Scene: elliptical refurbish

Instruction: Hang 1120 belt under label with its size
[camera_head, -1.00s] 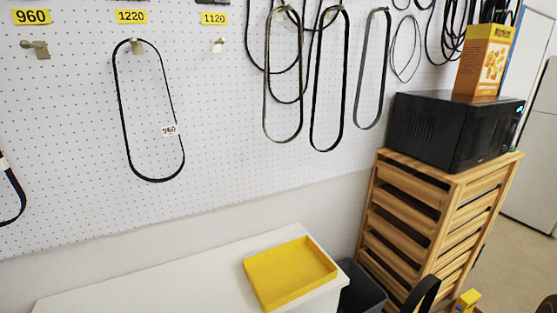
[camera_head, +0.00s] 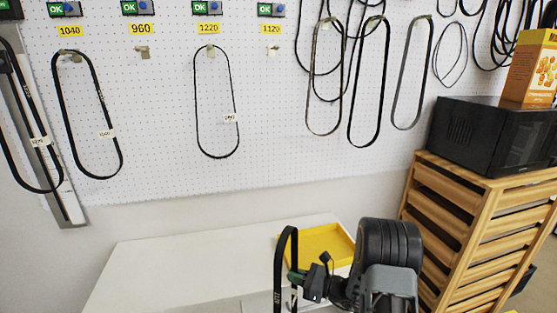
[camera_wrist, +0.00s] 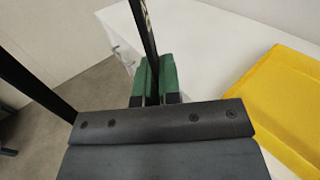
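The yellow 1120 label (camera_head: 271,29) is on the white pegboard, and the small hook (camera_head: 273,49) under it is empty. My gripper (camera_head: 296,277) is low in front of the white table, well below the hooks. In the wrist view its green fingertips (camera_wrist: 154,84) are shut on a black belt (camera_wrist: 144,28). The held belt also shows in the head view (camera_head: 291,240), hanging as a narrow upright loop. Its small white marking is too small to read surely. The belt's lower end is out of view.
Belts hang under the 1040 label (camera_head: 70,31) and the 1220 label (camera_head: 208,29). The 960 hook (camera_head: 142,52) is empty. Several belts hang right of 1120. A yellow tray (camera_head: 318,243) is on the white table (camera_head: 150,262); a wooden rack (camera_head: 450,205) bears a black microwave (camera_head: 490,135).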

